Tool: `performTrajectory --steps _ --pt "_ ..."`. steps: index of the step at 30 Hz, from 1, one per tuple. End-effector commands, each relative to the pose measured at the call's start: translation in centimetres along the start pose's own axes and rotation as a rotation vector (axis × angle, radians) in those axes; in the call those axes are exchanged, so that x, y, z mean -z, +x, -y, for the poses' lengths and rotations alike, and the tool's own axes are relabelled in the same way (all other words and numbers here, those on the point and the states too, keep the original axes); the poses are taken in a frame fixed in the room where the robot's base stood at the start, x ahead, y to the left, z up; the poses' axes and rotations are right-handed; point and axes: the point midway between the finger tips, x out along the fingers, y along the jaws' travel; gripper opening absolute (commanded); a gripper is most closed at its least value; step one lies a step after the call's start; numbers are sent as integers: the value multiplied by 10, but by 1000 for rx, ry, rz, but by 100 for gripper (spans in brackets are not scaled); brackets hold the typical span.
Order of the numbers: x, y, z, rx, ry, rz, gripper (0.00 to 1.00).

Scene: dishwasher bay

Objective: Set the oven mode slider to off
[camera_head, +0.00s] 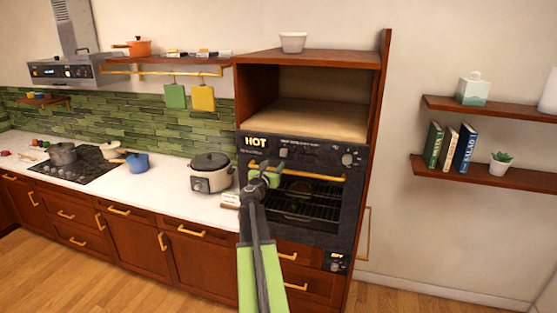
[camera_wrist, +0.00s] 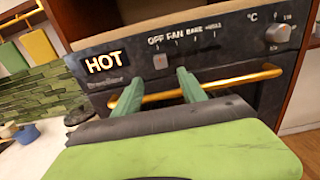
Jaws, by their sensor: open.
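The dark oven (camera_head: 300,205) is built into a wooden cabinet. Its mode slider (camera_wrist: 160,62) is a small light square on the front panel, below the printed OFF and FAN labels; it looks closest to OFF, though the exact setting is hard to tell. In the head view the slider (camera_head: 283,152) is tiny. My gripper (camera_wrist: 158,80) is open and empty, with its two green fingers pointing at the panel on either side of and below the slider. In the head view my gripper (camera_head: 264,174) is in front of the oven's upper left; any contact is unclear.
A yellow oven handle (camera_wrist: 210,85) crosses just below the panel, behind my fingers. A round temperature knob (camera_wrist: 278,34) is at the right. A lit HOT sign (camera_wrist: 104,63) is at the left. A slow cooker (camera_head: 210,174) stands on the counter left of the oven.

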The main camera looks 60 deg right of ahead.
Motion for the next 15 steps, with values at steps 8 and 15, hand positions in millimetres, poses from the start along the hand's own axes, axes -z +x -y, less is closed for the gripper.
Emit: performTrajectory --steps 8,15 --pt "0 -54 2 0 0 0 49" --pt "0 -60 2 0 0 0 49"
